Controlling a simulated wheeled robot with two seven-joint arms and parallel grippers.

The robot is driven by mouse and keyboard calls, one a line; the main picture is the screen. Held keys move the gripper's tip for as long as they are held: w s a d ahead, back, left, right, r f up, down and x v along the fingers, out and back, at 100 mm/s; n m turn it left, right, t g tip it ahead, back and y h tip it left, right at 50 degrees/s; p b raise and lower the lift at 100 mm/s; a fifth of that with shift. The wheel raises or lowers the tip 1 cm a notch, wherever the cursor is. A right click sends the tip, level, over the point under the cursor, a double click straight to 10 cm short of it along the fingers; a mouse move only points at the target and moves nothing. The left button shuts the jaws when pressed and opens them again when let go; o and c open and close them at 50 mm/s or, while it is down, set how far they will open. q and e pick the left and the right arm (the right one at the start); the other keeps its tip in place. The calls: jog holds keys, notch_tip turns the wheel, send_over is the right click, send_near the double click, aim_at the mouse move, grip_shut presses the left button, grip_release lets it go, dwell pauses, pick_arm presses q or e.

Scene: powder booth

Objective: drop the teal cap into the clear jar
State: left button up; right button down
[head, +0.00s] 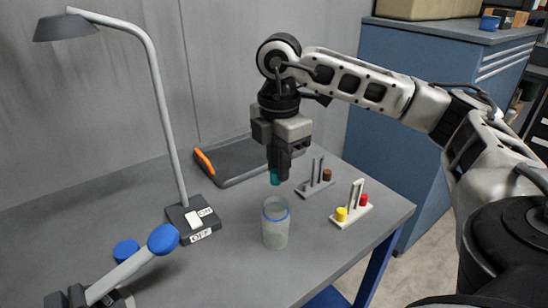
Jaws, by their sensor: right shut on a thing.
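The teal cap (274,177) is held between the fingertips of my right gripper (277,172). My right gripper points down and is shut on the cap. The clear jar (275,228), with a blue band near its rim, stands upright on the grey table (330,237). In the picture the cap is just above the jar's mouth, with a small gap between them. I cannot tell whether it is straight over the opening or behind it. My left gripper does not show.
A grey lamp (165,110) stands left of the jar. A blue-knobbed lever (162,240) is at the lower left, beside a blue disc (126,250). A grey tray (238,160) with an orange handle lies behind. Two small racks (352,205) with coloured pieces stand right of the jar.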

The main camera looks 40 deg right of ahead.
aim_at(279, 184)
jog(key=shift+f+b, duration=0.45)
jog(key=shift+f, duration=0.2)
notch_tip(279, 184, down, 3)
jog(key=b, duration=0.2)
jog(key=shift+f+b, duration=0.2)
jog(key=shift+b, duration=0.2)
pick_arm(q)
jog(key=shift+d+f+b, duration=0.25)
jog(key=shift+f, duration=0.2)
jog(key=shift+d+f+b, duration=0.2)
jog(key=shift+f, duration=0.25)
pick_arm(e)
jog(key=shift+f, duration=0.65)
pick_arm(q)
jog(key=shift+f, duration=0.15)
pick_arm(e)
jog(key=c, duration=1.3)
grip_release()
jog(key=shift+o, duration=0.2)
jog(key=shift+r, duration=0.1)
